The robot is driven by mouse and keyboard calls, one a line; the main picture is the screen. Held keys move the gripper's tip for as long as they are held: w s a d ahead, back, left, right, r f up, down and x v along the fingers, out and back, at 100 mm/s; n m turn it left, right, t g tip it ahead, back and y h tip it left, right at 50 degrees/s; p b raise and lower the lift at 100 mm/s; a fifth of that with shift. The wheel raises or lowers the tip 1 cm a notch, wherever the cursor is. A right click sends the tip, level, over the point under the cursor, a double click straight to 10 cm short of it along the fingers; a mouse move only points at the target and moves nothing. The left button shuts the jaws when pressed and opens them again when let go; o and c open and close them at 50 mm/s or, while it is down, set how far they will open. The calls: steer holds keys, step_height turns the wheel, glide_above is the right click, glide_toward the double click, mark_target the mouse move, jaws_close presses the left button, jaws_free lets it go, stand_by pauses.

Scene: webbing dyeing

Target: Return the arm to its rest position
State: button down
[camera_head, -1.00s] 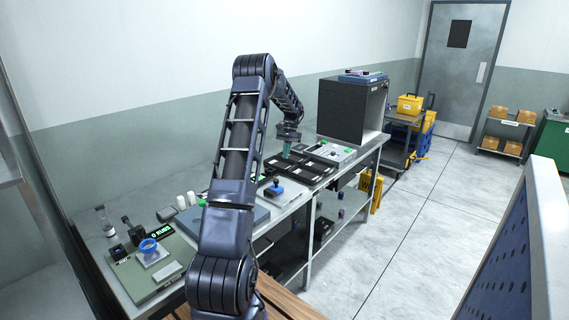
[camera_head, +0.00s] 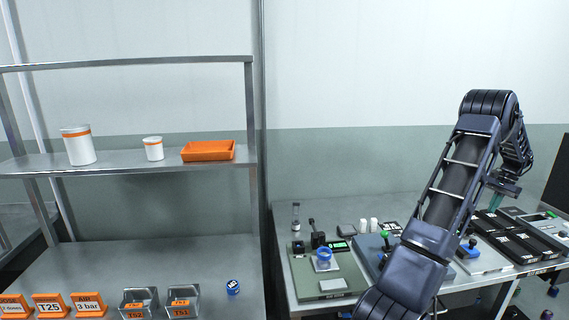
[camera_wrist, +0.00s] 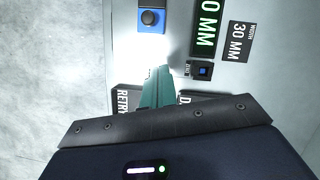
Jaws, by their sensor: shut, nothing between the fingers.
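My dark blue arm (camera_head: 455,190) rises at the right of the head view and bends over at the top. My gripper (camera_head: 495,202) hangs from it at the right, over or near the black trays (camera_head: 497,236) on the steel bench; the exact height is hard to tell. In the wrist view my gripper's green fingers (camera_wrist: 163,72) are together with nothing between them. Beyond them lie a blue block with a black knob (camera_wrist: 152,18), a lit green display (camera_wrist: 206,25), a "30 MM" label (camera_wrist: 238,42) and a partly hidden "RETRY" label (camera_wrist: 126,98).
The bench (camera_head: 330,205) also carries a green plate (camera_head: 320,285) with a blue ring and a small blue-topped device (camera_head: 468,250). A steel shelf (camera_head: 120,165) at the left holds white tubs and an orange tray (camera_head: 208,151). Orange signs (camera_head: 48,305) stand below.

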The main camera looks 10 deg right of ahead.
steer(key=w+a+r+n+h, duration=0.1)
steer(key=w+a+r+n, duration=0.1)
steer(key=w+a+r, duration=0.5)
steer(key=a+r+n+h, duration=0.1)
steer(key=a+r, duration=0.4)
steer(key=a, duration=0.6)
steer(key=a+r+n+t+h, duration=0.15)
steer(key=a+r, duration=0.25)
steer(key=a, duration=0.5)
steer(key=a+r+n, duration=0.2)
steer(key=a+r, duration=0.1)
steer(key=a, duration=0.7)
steer(key=s+a+r+n+t, duration=0.2)
steer(key=s+a+n, duration=0.35)
steer(key=a, duration=0.95)
steer(key=s+a+f+n+t, duration=0.2)
steer(key=s+a+f, duration=0.2)
steer(key=s+a, duration=0.9)
steer(key=shift+s+n, duration=0.3)
steer(key=shift+s, duration=0.95)
